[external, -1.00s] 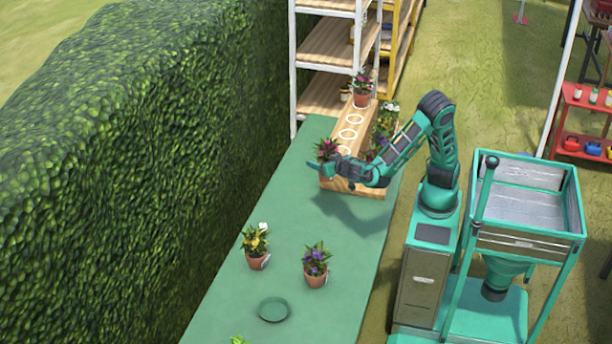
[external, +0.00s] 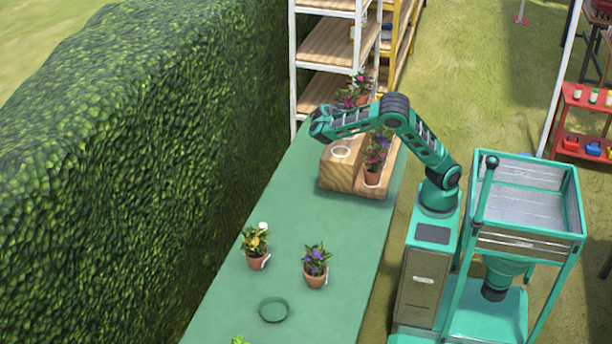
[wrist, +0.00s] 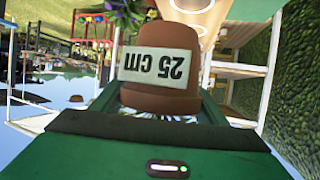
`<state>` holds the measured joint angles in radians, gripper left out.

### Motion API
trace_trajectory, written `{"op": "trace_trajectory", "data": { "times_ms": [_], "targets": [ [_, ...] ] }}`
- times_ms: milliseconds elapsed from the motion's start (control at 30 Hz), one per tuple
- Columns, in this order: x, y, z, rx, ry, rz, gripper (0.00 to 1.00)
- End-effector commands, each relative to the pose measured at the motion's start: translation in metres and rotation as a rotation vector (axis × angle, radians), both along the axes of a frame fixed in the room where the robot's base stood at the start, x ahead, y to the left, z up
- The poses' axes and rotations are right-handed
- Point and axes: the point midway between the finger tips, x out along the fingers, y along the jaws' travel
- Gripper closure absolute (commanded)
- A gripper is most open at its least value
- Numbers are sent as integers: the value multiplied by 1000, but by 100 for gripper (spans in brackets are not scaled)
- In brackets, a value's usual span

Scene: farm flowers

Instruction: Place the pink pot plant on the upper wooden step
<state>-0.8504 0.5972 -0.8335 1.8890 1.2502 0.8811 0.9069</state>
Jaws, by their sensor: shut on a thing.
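The pink pot plant (external: 347,98) shows its flowers just above my forearm in the external view, near the far part of the upper step; its pot is hidden there. In the wrist view a terracotta pot (wrist: 158,85) with an upside-down "25 cm" label sits between the jaws of my gripper (wrist: 158,108), which is shut on it. In the external view the jaws are hidden behind my arm. The upper wooden step (external: 340,172) has an empty white ring at its near end. Whether the pot touches the step cannot be told.
Another potted plant (external: 363,82) stands at the far end of the upper step. Flowering plants (external: 373,165) stand on the lower step. Two potted plants (external: 257,247) (external: 316,266) and a green saucer (external: 273,309) are on the near table. White shelves (external: 330,45) stand behind.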

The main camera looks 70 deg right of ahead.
Motion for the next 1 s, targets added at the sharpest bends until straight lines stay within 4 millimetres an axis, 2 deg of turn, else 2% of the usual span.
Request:
{"op": "trace_trajectory", "data": {
  "times_ms": [400,533,767,1000],
  "targets": [
    [7,-78,-46,-3,2,-4,69],
    [9,-97,-57,-2,0,-2,69],
    [11,-107,-68,-1,0,0,69],
    [11,-107,-98,-1,0,1,69]
  ]
}}
